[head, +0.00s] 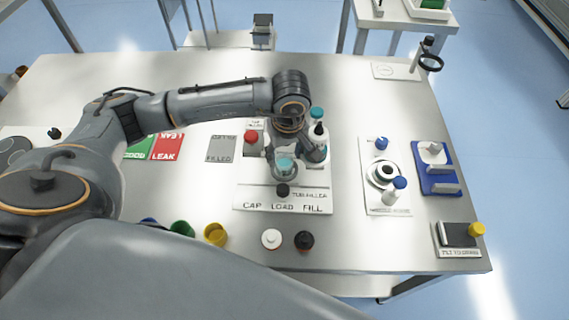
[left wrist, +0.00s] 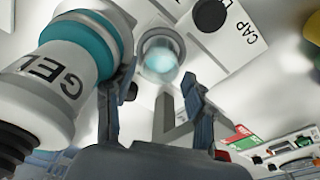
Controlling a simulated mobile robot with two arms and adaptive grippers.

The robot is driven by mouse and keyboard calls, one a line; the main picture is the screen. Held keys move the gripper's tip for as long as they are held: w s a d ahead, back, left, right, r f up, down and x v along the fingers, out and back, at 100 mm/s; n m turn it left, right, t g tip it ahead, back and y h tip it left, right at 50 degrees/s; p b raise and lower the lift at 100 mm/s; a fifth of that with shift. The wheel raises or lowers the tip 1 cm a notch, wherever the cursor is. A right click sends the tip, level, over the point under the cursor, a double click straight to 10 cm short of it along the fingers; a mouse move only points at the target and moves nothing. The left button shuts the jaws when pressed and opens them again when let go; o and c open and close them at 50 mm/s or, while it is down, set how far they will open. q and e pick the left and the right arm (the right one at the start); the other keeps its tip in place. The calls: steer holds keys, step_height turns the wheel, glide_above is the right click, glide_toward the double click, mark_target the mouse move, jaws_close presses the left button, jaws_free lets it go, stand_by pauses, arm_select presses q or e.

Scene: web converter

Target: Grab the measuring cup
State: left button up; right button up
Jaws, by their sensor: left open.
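The likely measuring cup, a small clear cup with teal contents (head: 285,168), stands on the white tube filler panel (head: 240,198), near the word LOAD. In the left wrist view the cup (left wrist: 160,55) shows just beyond my fingertips, roughly centred between them. My left gripper (head: 289,158) is open over the panel, reaching down at the cup. Its fingers (left wrist: 158,85) show apart in the left wrist view, and nothing is clearly gripped. Whether a finger touches the cup I cannot tell. My right gripper is not in view.
A white GEL bottle with a teal band (left wrist: 75,65) stands close beside my left finger. A black knob (head: 283,190) sits in front of the cup and a red button (head: 251,137) behind left. Several coloured caps line the front edge. The table's right side holds small fixtures (head: 385,175).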

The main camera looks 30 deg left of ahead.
mark_target(285, 161)
arm_select(q)
steer(key=shift+w+a+f, duration=0.1)
steer(key=shift+f, duration=0.85)
steer(key=shift+w+a+f, duration=0.1)
steer(key=shift+f, duration=0.85)
steer(key=c, duration=0.9)
